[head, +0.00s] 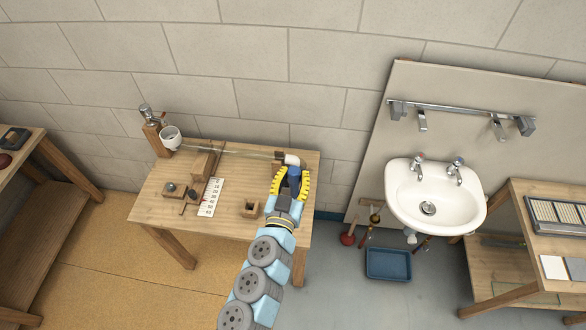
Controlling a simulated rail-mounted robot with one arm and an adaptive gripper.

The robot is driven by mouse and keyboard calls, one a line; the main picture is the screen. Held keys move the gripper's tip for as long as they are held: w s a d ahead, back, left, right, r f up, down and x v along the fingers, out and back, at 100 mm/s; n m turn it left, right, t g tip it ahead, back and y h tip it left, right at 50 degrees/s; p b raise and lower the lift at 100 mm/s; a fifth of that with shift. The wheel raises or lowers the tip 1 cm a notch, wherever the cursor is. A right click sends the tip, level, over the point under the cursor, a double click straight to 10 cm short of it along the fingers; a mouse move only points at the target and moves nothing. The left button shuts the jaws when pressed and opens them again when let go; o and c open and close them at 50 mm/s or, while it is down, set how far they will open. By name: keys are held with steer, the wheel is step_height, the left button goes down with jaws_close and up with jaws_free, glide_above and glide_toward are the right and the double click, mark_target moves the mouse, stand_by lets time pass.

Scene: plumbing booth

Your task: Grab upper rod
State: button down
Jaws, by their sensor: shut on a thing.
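A thin, pale rod (235,152) runs left to right above the back of the wooden table. I take this to be the upper rod. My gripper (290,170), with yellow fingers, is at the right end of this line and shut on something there. The fingers and wrist hide the grasp, so the exact contact on the rod or white piece is unclear.
A sink (437,199) is on a panel to the right, with a blue tray (388,264) on the floor below.

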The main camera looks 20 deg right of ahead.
steer(key=shift+s+a+r, duration=0.1)
steer(key=shift+s+r, duration=0.05)
steer(key=shift+s, duration=0.2)
steer(key=shift+a, duration=0.35)
steer(key=a+f+n+t+y+b, duration=0.1)
steer(key=a+f+n+t+y, duration=0.45)
steer(key=a+f, duration=0.85)
steer(key=w+d+f+m+g+h+b, duration=0.2)
steer(key=w+d+f+b, duration=0.15)
steer(key=f, duration=0.25)
steer(key=w+d+f+m+g+h+b, duration=0.25)
steer(key=w+d+f, duration=0.2)
steer(key=f, duration=0.25)
steer(key=w+a+r+m+g+h+b, duration=0.1)
steer(key=w+a+r+b, duration=0.1)
steer(key=w+r+b, duration=0.3)
steer(key=w+a+m+g+h+b, duration=0.1)
steer(key=w+b, duration=0.1)
steer(key=w, duration=0.6)
step_height(320, 180, down, 9)
steer(key=b, duration=0.7)
steer(key=shift+s+a, duration=0.15)
steer(key=shift+a, duration=0.05)
steer(key=shift+f, duration=0.35)
